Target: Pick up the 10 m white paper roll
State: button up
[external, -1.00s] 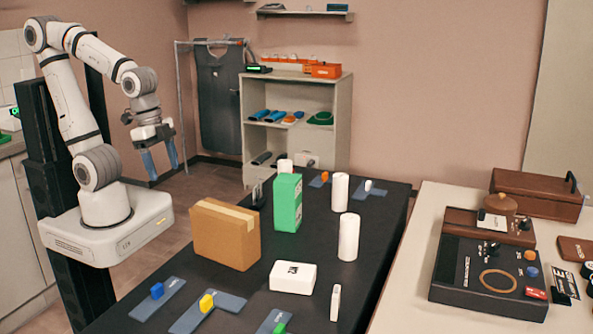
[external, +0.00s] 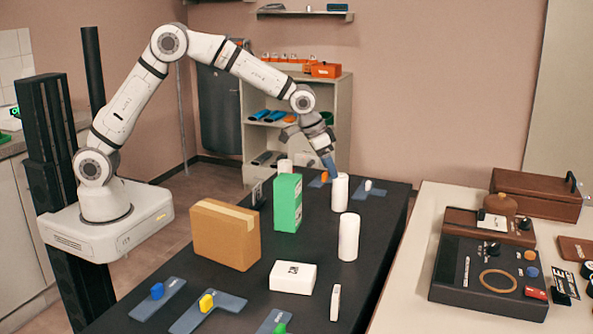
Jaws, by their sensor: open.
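Several white cylinders stand upright on the black table (external: 250,298). One white roll (external: 340,194) is at the back, a second white roll (external: 348,238) is nearer and to the right, and a third white cylinder (external: 285,166) is partly hidden behind a green box. No length label is readable, so I cannot tell which is the 10 m roll. My gripper (external: 329,166) is open, its blue fingers pointing down just left of and close above the back roll. The fingertips are partly hard to make out, and contact cannot be told.
A green box (external: 288,203), a cardboard box (external: 225,234) and a small white box (external: 292,277) stand on the table. Blue-grey plates with coloured knobs (external: 207,303) lie along its front. A shelf unit (external: 343,125) stands behind. A white counter (external: 405,290) with a dark console is at right.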

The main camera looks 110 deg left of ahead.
aim_at(341, 185)
jog(key=w+a+f, duration=0.1)
jog(key=f, duration=0.1)
jog(key=a+f+p, duration=0.1)
jog(key=a+f, duration=0.1)
jog(key=f, duration=0.1)
jog(key=w+a+f, duration=0.1)
jog(key=f, duration=0.2)
jog(key=shift+w+a+f, duration=0.25)
jog(key=shift+w+a, duration=0.05)
jog(key=shift+w, duration=0.05)
jog(key=shift+c, duration=0.2)
jog(key=c, duration=1.2)
jog(key=shift+r, duration=0.1)
